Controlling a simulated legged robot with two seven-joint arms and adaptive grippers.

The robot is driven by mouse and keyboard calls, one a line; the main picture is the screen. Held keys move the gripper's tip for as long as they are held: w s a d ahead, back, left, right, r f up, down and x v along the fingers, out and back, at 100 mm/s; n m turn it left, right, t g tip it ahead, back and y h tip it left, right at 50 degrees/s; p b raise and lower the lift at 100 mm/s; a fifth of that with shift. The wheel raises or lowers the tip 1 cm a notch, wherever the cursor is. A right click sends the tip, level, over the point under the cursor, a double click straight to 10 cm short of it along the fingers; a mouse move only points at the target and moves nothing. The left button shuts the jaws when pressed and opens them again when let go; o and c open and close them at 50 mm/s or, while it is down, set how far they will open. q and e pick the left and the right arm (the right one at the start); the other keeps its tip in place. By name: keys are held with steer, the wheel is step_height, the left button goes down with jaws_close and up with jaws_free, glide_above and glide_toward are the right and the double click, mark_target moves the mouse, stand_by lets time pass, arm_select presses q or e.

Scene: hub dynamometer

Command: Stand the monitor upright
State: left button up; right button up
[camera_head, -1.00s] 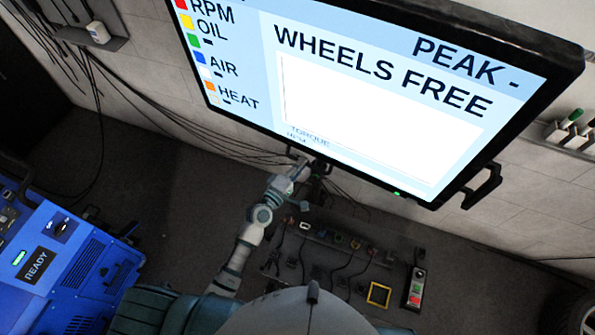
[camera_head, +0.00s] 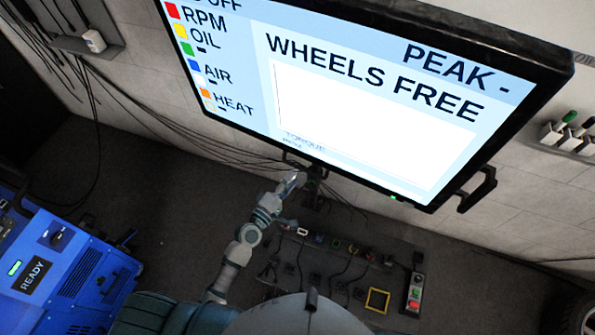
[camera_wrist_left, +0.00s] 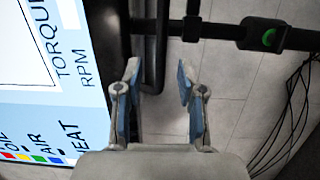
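The monitor (camera_head: 400,100) is a large lit screen in a black frame, slanted in the head view, reading "WHEELS FREE". A black handle (camera_head: 464,205) sticks out at its lower right. Another black handle, at its lower left, shows in the left wrist view (camera_wrist_left: 151,60) beside the frame. My left gripper (camera_head: 299,180) is just below that lower-left edge. In the left wrist view its fingers (camera_wrist_left: 160,82) are apart, with the handle bar seen between them, closer to the left finger. Contact cannot be told. My right gripper is not in view.
A blue machine (camera_head: 75,260) marked READY stands at the lower left. Behind the monitor are a pale tiled wall and hanging cables. A dark panel with small items and a button box (camera_head: 414,292) lies below.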

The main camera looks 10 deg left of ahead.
arm_select(q)
steer(key=v, duration=0.7)
steer(key=shift+s, duration=0.1)
